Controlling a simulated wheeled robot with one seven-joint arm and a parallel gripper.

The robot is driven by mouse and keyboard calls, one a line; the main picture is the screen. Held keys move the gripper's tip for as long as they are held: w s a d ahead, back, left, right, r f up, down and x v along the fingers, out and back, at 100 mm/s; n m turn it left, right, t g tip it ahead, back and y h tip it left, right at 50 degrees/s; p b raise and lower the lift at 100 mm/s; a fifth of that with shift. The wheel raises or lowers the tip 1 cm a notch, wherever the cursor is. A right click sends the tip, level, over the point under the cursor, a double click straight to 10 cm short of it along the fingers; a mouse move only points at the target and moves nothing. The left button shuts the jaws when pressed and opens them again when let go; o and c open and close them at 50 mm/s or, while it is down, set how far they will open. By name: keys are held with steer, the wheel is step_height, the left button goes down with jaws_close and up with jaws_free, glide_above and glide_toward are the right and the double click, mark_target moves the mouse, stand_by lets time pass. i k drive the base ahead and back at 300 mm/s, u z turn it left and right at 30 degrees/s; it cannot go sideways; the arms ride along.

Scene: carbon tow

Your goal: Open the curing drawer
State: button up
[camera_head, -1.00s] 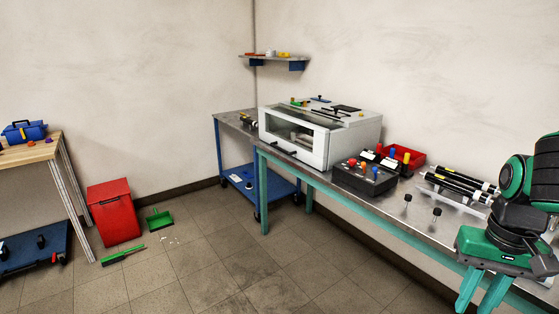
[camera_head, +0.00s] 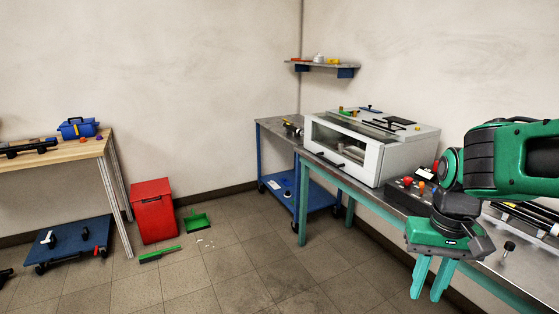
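A white cabinet (camera_head: 395,155) with a dark front window stands on the teal-framed bench. It looks like the curing unit, and I see no drawer pulled out from it. Two small dark handles (camera_head: 322,153) sit low on its front face. My gripper (camera_head: 431,296) hangs at the right, pointing down, in front of the bench edge and apart from the cabinet. Its two teal fingers are spread with a gap between them, and nothing shows between them. My green arm hides part of the bench top.
A control box with coloured knobs (camera_head: 405,188) sits right of the cabinet, partly hidden by my arm. A blue cart (camera_head: 300,186) stands beyond the bench. A red bin (camera_head: 153,212), green dustpan (camera_head: 197,220) and brush (camera_head: 160,254) are on the floor.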

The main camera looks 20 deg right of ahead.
mark_target(368, 172)
steer(key=u, duration=0.25)
steer(key=i, duration=1.2)
steer(key=z, duration=0.05)
